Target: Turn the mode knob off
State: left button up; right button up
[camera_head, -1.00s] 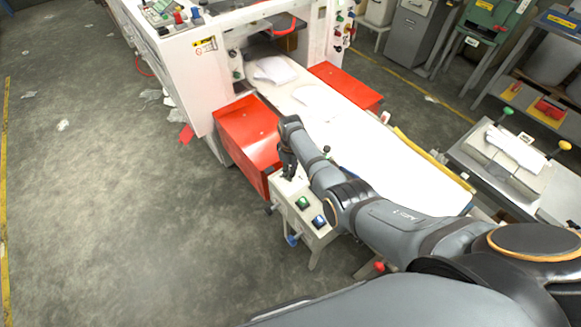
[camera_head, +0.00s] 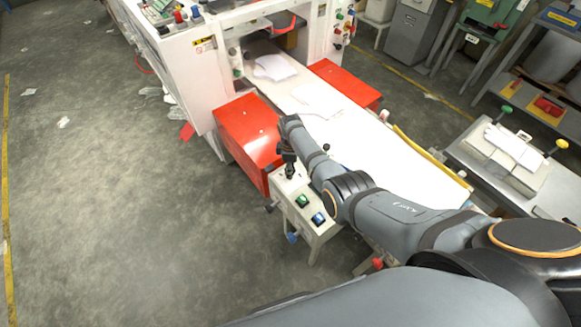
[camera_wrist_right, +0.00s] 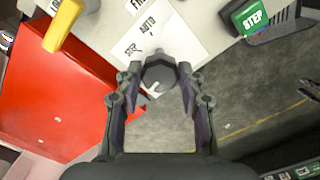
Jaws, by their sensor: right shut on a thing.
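The mode knob (camera_wrist_right: 158,75) is a dark grey knob on a white label plate (camera_wrist_right: 185,42) in the right wrist view. The words STEP and AUTO show on the plate beside it; other markings are hidden. A small white mark shows at the knob's lower edge. My right gripper (camera_wrist_right: 158,82) has a finger on each side of the knob and is shut on it. In the head view my right gripper (camera_head: 289,162) reaches down onto the small control box (camera_head: 312,238); the knob is hidden there. My left gripper is out of view.
A green STEP button (camera_wrist_right: 250,17) and a yellow part (camera_wrist_right: 62,25) flank the plate. In the head view, green (camera_head: 303,201) and blue (camera_head: 318,219) buttons sit on the box's near side. A red cover (camera_head: 250,130) and a white table (camera_head: 370,150) adjoin it.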

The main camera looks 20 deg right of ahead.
jog(key=o, duration=1.2)
notch_tip(320, 180, up, 12)
dwell(0.4)
